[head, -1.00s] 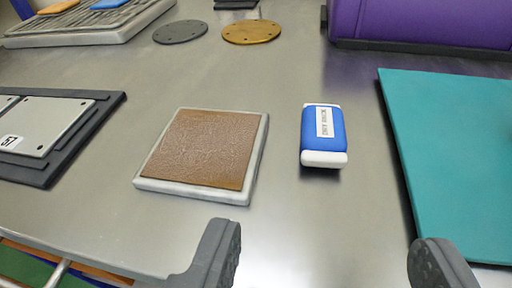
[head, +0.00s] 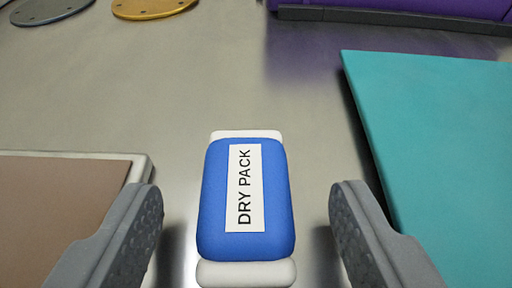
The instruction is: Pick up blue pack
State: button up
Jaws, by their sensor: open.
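The blue pack (head: 218,200) has white ends and a white label reading "DRY PACK". It lies on the metal table in the lower middle of the head view, with its long side pointing away from me. My gripper (head: 246,205) is open, with one grey finger on each side of the pack. A gap shows between the pack and each finger. Nothing is held.
A brown-topped pad with a pale rim (head: 138,170) lies left of the pack, close by the left finger. A teal mat (head: 440,150) lies to the right, near the right finger. A purple object (head: 420,8) and grey and gold discs (head: 150,8) are at the back. The table behind the pack is clear.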

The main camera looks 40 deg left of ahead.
jog(key=shift+w+a+f, duration=0.25)
jog(key=shift+w+a, duration=0.2)
jog(key=shift+w, duration=0.05)
jog(key=c, duration=1)
jog(key=shift+c, duration=0.2)
jog(key=shift+r, duration=0.2)
